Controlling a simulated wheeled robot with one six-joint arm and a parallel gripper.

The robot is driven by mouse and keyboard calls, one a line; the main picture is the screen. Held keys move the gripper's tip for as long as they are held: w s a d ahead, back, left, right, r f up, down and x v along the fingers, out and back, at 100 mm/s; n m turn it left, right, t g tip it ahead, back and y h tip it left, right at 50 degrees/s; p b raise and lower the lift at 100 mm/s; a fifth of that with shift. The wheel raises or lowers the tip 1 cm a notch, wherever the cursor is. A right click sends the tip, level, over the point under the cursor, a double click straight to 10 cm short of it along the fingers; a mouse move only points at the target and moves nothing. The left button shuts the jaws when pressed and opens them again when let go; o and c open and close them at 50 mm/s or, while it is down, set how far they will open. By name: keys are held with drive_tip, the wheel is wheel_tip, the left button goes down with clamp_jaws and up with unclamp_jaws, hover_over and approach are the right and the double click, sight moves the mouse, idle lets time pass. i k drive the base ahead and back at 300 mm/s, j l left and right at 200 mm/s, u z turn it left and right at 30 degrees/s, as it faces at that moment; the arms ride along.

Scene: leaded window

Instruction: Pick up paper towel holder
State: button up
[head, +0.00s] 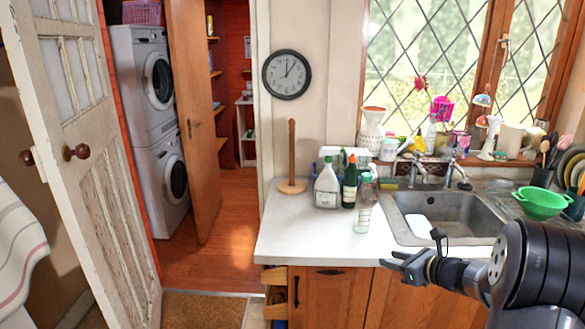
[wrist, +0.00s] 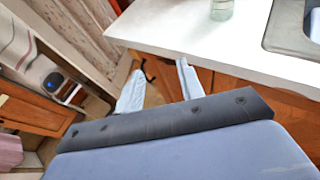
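The wooden paper towel holder (head: 292,157) stands upright on the left end of the white counter, with a round base and a bare upright rod. My gripper (head: 401,265) is in front of the counter's front edge, below the sink, to the right of the holder and well apart from it. In the wrist view my gripper (wrist: 160,88) has its two fingers spread, with nothing between them. The holder does not show in the wrist view.
Several bottles, among them a clear one (head: 364,205), stand right of the holder. The sink (head: 447,217) and a green colander (head: 541,202) are farther right. The counter's (head: 300,236) front left is clear. An open white door (head: 85,150) stands at the left.

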sight(301, 188)
drive_tip(key=i+j+z, duration=0.1)
drive_tip(key=i+j, duration=0.35)
drive_tip(key=j, duration=0.25)
drive_tip(key=i+j+z, duration=0.25)
drive_tip(key=i+j, duration=0.2)
drive_tip(key=j, duration=0.25)
drive_tip(key=i+j, duration=0.2)
drive_tip(key=j, duration=0.2)
drive_tip(key=i+j+z, duration=0.15)
drive_tip(key=j, duration=0.25)
drive_tip(key=i+j+z, duration=0.1)
drive_tip(key=j, duration=0.3)
drive_tip(key=i+j, duration=0.25)
drive_tip(key=j, duration=0.2)
drive_tip(key=z, duration=0.05)
